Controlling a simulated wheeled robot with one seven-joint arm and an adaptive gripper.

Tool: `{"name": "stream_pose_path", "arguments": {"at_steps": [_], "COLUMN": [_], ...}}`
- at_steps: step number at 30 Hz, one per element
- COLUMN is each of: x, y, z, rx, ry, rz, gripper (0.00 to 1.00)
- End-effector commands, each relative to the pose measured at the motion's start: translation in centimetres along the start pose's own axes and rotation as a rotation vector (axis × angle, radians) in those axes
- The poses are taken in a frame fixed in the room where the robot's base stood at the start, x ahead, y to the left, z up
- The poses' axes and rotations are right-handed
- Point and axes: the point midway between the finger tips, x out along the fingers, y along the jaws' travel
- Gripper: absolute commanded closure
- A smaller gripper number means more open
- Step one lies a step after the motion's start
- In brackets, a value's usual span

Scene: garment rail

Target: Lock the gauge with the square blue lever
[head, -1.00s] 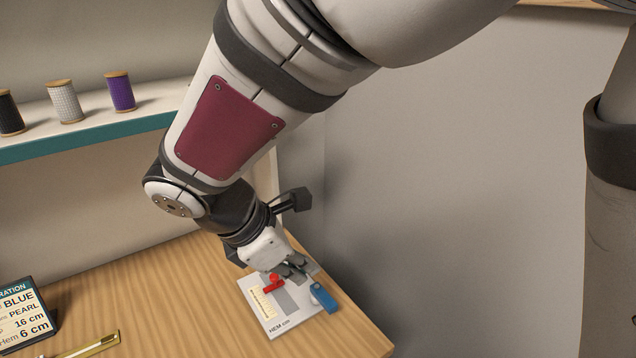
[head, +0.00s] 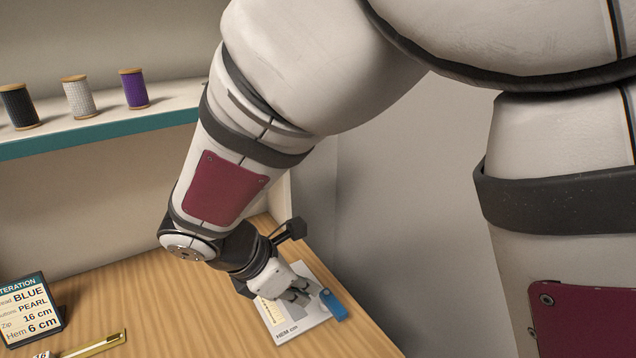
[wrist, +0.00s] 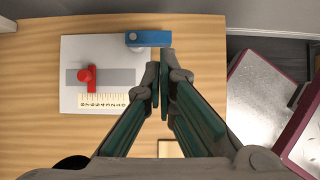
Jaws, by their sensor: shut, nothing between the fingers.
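The hem gauge is a white plate (wrist: 72,52) with a grey slot, a number scale and a red slider (wrist: 87,76) standing near the 6. The square blue lever (wrist: 148,38) lies along the plate's top edge in the wrist view, its right end reaching past the plate. In the head view the lever (head: 332,304) shows at the plate's right side. My gripper (wrist: 162,72) is shut and empty. Its fingertips are just below the lever's right end in the wrist view; whether they touch it I cannot tell. My gripper hides the red slider in the head view.
The gauge lies on a wooden table (head: 150,290) near its right edge, beside a grey wall. An order card (head: 32,312) and a brass-coloured zip (head: 95,345) are at the left. A shelf (head: 100,131) with several thread spools is behind. The table between is clear.

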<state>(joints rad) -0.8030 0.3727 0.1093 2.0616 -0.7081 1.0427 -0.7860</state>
Motion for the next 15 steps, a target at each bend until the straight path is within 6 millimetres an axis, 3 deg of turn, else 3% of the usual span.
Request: {"name": "stream_pose_path", "arguments": {"at_steps": [6, 15], "x": [4.7, 9.0], "y": [0.0, 0.0], "z": [0.0, 0.0], "rx": [-0.001, 0.000], "ry": [-0.002, -0.001], "rz": [-0.004, -0.002], "gripper": [1.00, 1.00]}}
